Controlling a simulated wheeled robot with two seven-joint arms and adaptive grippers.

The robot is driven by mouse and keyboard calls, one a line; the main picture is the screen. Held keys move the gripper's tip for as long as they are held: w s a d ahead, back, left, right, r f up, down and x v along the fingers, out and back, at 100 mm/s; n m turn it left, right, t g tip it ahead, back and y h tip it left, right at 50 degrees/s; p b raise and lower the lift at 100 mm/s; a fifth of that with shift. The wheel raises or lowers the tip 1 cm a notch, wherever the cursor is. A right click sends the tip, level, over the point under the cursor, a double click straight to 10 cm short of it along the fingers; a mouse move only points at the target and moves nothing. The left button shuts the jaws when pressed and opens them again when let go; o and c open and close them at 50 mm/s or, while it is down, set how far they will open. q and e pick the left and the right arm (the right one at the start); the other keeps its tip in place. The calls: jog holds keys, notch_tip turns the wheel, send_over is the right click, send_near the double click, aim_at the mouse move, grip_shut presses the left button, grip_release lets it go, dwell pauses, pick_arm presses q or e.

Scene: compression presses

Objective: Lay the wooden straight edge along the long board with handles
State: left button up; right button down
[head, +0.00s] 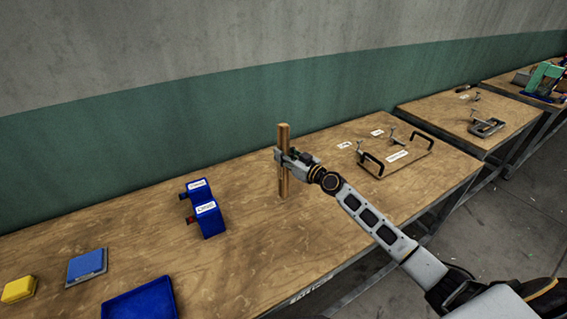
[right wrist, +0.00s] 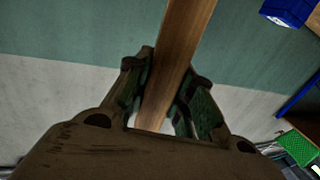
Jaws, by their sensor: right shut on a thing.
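The wooden straight edge (head: 284,184) is a long light-brown bar, held upright above or on the bench. My right gripper (head: 285,158) is shut on it around its upper half. In the right wrist view the straight edge (right wrist: 180,60) runs between the two fingers (right wrist: 164,95). I cannot tell whether its lower end touches the bench. The long board with handles (head: 390,165) lies flat on the bench to the right of the gripper, with black handles and a white label on it. My left gripper is not in view.
Two blue boxes (head: 208,220) stand left of the straight edge. A blue pad (head: 87,265), a yellow block (head: 18,289) and a blue tray (head: 141,300) are at the lower left. The bench top (head: 250,265) is clear in front. Other benches (head: 455,119) stand farther right.

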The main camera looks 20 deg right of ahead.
jog(key=shift+f+b, duration=0.95)
jog(key=shift+f, duration=0.9)
jog(key=shift+f, duration=0.15)
jog(key=c, duration=1.2)
grip_release()
jog(key=shift+c, duration=0.2)
jog(key=shift+r, duration=0.2)
jog(key=b+v, duration=0.4)
jog(key=v, duration=0.8)
